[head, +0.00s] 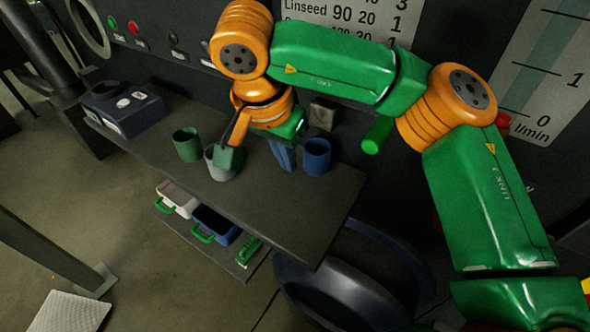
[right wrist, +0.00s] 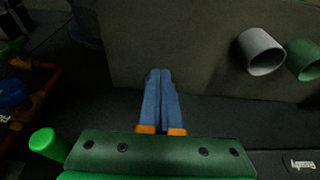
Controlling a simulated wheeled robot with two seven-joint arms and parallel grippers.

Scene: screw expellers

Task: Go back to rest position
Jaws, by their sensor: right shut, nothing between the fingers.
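My right arm comes in from the right in the head view and bends down over the dark shelf. My right gripper (head: 285,165) has blue fingers that point down near the shelf top, between the grey cup and the blue cup. In the right wrist view the fingers (right wrist: 161,72) lie side by side, shut, with nothing between them. Whether the tips touch the shelf I cannot tell. My left gripper does not show in either view.
On the shelf (head: 290,215) stand a green cup (head: 187,145), a grey cup (head: 222,169), partly hidden, and a blue cup (head: 317,156). A dark box (head: 123,107) sits at left. Below are a white tray (head: 176,196) and a blue tray (head: 215,224). The shelf's front right is clear.

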